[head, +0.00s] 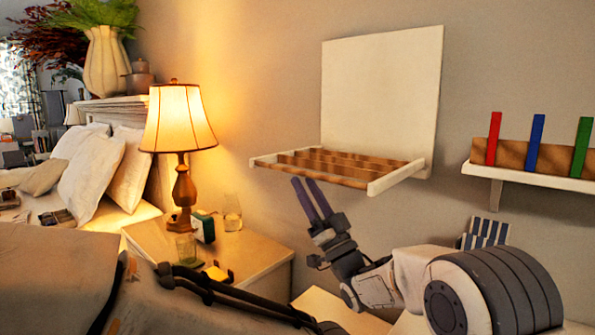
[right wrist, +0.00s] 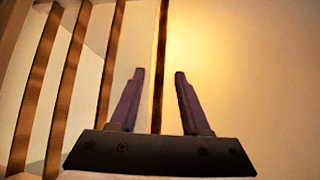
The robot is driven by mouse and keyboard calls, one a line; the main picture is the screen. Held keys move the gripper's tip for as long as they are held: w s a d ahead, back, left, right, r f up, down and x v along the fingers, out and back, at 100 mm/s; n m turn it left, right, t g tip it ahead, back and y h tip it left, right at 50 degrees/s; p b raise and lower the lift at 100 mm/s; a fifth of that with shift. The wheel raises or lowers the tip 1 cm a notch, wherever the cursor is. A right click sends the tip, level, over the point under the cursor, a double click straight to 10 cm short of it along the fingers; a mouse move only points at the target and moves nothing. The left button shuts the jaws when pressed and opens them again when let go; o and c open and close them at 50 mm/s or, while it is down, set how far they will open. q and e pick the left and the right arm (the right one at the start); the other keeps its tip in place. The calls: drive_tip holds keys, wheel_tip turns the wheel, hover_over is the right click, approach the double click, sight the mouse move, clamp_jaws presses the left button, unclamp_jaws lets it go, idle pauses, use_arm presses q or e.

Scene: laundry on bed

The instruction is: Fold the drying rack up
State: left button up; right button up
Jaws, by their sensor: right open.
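The drying rack is a white panel (head: 380,85) on the wall with a frame of wooden bars (head: 335,163) folded out level from its bottom edge. My right gripper (head: 304,181) is open and empty, pointing up just below the front left part of the frame. In the right wrist view, the rack's bars (right wrist: 75,75) run up the left side. One bar (right wrist: 161,50) lines up with the gap between the open fingers (right wrist: 160,73); I cannot tell how far beyond the tips it is.
A lit lamp (head: 180,125), a glass (head: 186,248) and small items stand on the nightstand (head: 255,255) left of my right arm. A wall shelf (head: 540,178) with red, blue and green upright pieces is at the right. The bed (head: 50,260) fills the left.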

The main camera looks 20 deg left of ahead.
sight(298, 172)
drive_tip(key=shift+p+x, duration=0.3)
drive_tip(key=shift+x, duration=1.95)
clamp_jaws()
